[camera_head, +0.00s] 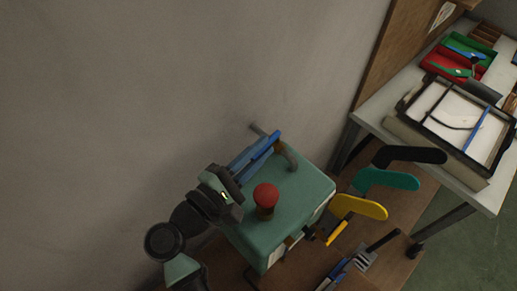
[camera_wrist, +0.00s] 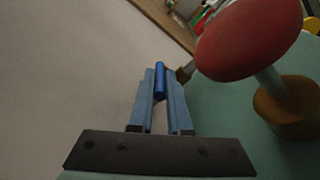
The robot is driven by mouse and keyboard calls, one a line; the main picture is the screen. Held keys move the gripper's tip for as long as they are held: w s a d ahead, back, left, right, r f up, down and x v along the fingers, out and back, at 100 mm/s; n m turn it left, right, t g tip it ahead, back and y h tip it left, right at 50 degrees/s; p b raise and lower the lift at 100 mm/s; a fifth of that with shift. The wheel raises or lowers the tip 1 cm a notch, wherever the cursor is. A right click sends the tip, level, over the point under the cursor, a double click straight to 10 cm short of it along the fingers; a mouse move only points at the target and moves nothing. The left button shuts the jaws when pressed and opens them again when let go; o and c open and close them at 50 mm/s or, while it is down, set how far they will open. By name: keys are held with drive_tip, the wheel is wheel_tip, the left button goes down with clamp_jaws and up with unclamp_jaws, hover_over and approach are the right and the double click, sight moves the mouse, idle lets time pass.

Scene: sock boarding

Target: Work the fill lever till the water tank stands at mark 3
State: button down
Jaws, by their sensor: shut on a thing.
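A green machine (camera_head: 290,200) stands on a brown surface against the wall. A blue handle (camera_head: 271,142) shows at its far back edge, beside a bent grey-brown pipe (camera_head: 289,156); it appears to be the fill lever. My gripper (camera_head: 257,150) reaches over the machine's back left with its blue fingers along this handle. In the wrist view, the blue handle (camera_wrist: 160,82) lies between the two fingers (camera_wrist: 161,100), which are shut on it. I cannot make out the water tank's level or its marks in either view.
A red knob (camera_head: 266,195) on a brass base stands on the machine, close to my gripper. Black (camera_head: 410,156), teal (camera_head: 388,180) and yellow (camera_head: 358,207) foot-shaped boards stand at right. A table beyond bears a framed tray (camera_head: 489,178) and red (camera_head: 440,66) and green bins.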

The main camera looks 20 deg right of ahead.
drive_tip(key=shift+s+d+f+n+t+y+b, duration=0.15)
drive_tip(key=shift+s+f+n+t+y+b, duration=0.2)
drive_tip(key=shift+t+b, duration=0.35)
drive_tip(key=shift+r+n+t+y, duration=0.25)
drive_tip(key=shift+n+t+y, duration=0.1)
drive_tip(key=shift+n+t, duration=0.2)
drive_tip(key=c, duration=0.9)
unclamp_jaws()
drive_tip(key=shift+o, duration=0.2)
drive_tip(key=b+v, duration=0.5)
drive_tip(key=v, duration=0.6)
drive_tip(key=shift+s+a, duration=0.2)
drive_tip(key=shift+a, duration=0.1)
drive_tip(key=shift+s+a+r, duration=0.15)
drive_tip(key=shift+s+a, duration=0.25)
drive_tip(key=shift+a, duration=0.05)
